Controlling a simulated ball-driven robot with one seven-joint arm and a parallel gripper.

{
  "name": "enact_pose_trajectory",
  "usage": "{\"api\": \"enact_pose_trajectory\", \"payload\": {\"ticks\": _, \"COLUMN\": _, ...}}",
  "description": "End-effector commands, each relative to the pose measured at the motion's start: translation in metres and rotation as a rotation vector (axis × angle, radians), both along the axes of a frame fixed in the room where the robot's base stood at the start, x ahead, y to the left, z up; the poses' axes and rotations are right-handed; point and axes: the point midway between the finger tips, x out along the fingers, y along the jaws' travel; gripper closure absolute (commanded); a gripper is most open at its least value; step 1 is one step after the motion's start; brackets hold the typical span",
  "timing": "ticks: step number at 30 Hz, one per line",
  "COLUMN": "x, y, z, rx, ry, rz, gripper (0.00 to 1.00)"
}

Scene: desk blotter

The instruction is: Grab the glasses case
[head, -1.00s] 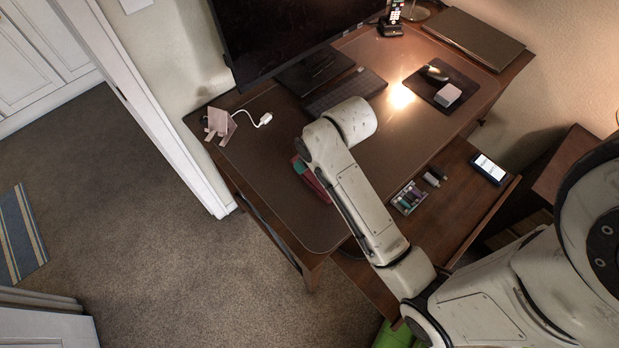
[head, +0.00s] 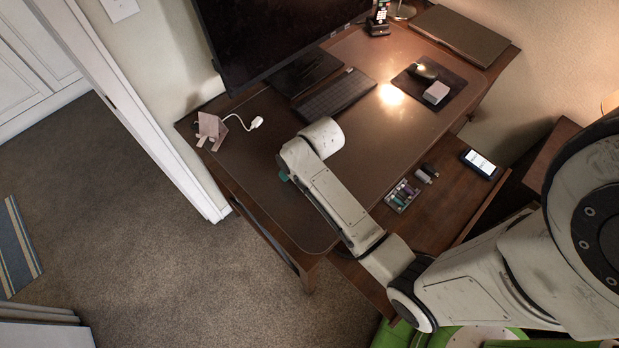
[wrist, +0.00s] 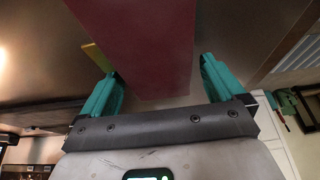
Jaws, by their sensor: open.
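The glasses case appears to be the dark red, flat-sided object (wrist: 140,45) in the wrist view. It extends from the top of that view down between my fingers. My gripper (wrist: 160,72) is open, with one teal finger on each side of the case's near end. A gap shows between the case and the right finger; whether the left finger touches it I cannot tell. In the head view my arm hides the case, and only a bit of my teal gripper (head: 284,177) shows at the arm's left edge, over the brown blotter (head: 268,205).
A small yellow thing (wrist: 97,57) lies beside the left finger. On the desk are a keyboard (head: 337,95), a monitor (head: 270,35), a white cable (head: 257,122) and a mouse pad (head: 410,80). A lower surface to the right holds a tray of small items (head: 402,195) and a phone (head: 479,163).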

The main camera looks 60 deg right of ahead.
Motion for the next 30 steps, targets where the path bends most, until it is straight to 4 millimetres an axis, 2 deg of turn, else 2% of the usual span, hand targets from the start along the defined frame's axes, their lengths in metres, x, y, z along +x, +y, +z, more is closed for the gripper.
{"api": "enact_pose_trajectory", "payload": {"ticks": 3, "x": 0.0, "y": 0.0, "z": 0.0003, "rx": 0.0, "ry": 0.0, "rz": 0.0, "gripper": 0.05}}
{"api": "enact_pose_trajectory", "payload": {"ticks": 21, "x": -0.0001, "y": 0.0, "z": 0.0005, "rx": 0.0, "ry": 0.0, "rz": 0.0, "gripper": 0.62}}
{"api": "enact_pose_trajectory", "payload": {"ticks": 29, "x": 0.0001, "y": -0.0001, "z": 0.0015, "rx": 0.0, "ry": -0.001, "rz": 0.0, "gripper": 0.62}}
{"api": "enact_pose_trajectory", "payload": {"ticks": 30, "x": 0.0002, "y": 0.0, "z": 0.0025, "rx": 0.0, "ry": -0.001, "rz": 0.0, "gripper": 0.67}}
